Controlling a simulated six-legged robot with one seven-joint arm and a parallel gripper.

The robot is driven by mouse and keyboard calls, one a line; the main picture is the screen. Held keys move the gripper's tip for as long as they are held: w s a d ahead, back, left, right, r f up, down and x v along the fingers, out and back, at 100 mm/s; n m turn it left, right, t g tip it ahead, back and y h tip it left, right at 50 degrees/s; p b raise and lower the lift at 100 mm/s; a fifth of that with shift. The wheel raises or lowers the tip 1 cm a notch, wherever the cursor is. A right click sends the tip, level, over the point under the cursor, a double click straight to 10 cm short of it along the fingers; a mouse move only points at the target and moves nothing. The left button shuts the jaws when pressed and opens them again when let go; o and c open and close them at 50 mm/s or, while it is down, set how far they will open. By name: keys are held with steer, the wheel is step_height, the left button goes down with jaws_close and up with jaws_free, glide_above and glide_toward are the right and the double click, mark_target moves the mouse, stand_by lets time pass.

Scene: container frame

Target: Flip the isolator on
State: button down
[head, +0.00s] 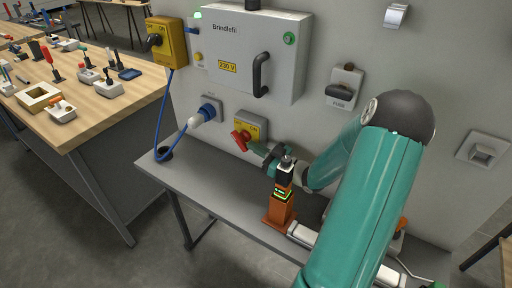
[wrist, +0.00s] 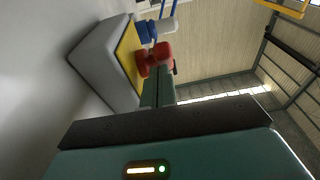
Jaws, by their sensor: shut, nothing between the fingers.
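An isolator with a red handle (head: 241,140) on a yellow-faced grey box (head: 256,124) is mounted low on the wall, under the Brindlefil cabinet. In the head view the handle points down and to the left. The wrist view shows the same red handle (wrist: 154,59) on the yellow face (wrist: 127,55) of its grey box (wrist: 98,62). My gripper (head: 258,149) is shut and empty, with its fingertips close to the handle. In the wrist view my gripper (wrist: 158,85) reaches up to the handle's lower side; I cannot tell whether it touches.
The cabinet (head: 225,45) has a dark handle. A yellow switch box (head: 172,45) is left of it, with a blue cable to a plug and socket (head: 208,110). A fuse switch (head: 344,90) is at right. The grey bench (head: 215,190) lies below, and a wooden workbench (head: 75,100) is at left.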

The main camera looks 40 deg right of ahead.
steer(key=shift+t, duration=0.5)
steer(key=shift+w+a+f, duration=0.15)
steer(key=shift+w+f, duration=0.15)
steer(key=shift+f, duration=0.3)
steer(key=shift+w+a+f, duration=0.1)
steer(key=shift+w+f, duration=0.25)
steer(key=shift+f, duration=0.3)
steer(key=shift+w+a+f, duration=0.15)
steer(key=shift+w+f, duration=0.15)
steer(key=shift+f, duration=0.3)
steer(key=shift+w, duration=0.1)
